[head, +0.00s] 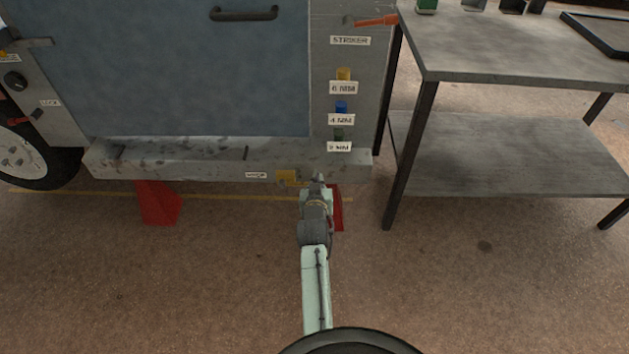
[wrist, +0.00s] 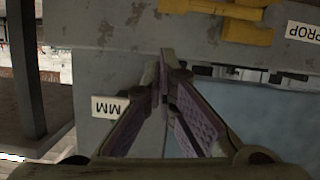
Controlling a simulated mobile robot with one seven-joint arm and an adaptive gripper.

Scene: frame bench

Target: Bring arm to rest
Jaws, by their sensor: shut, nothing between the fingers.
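My arm reaches forward from the bottom of the head view, low over the floor. My gripper (head: 318,181) is at the lower sill of the grey frame, right of a yellow piece. In the wrist view, my gripper's fingers (wrist: 166,62) converge to a closed tip with nothing between them. The yellow piece (head: 287,177) is mounted on the sill beside a PROP label (head: 256,175). The yellow piece (wrist: 230,10) and the PROP label (wrist: 303,31) also show at the top of the wrist view. I cannot tell if the fingertips touch the frame.
A blue panel (head: 190,75) with a dark handle (head: 244,14) fills the frame. Colored pegs with size labels line the right post, below an orange-handled striker (head: 376,20). A grey two-level table (head: 520,66) stands right. Red wedges (head: 158,203) are under the sill. The foreground floor is clear.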

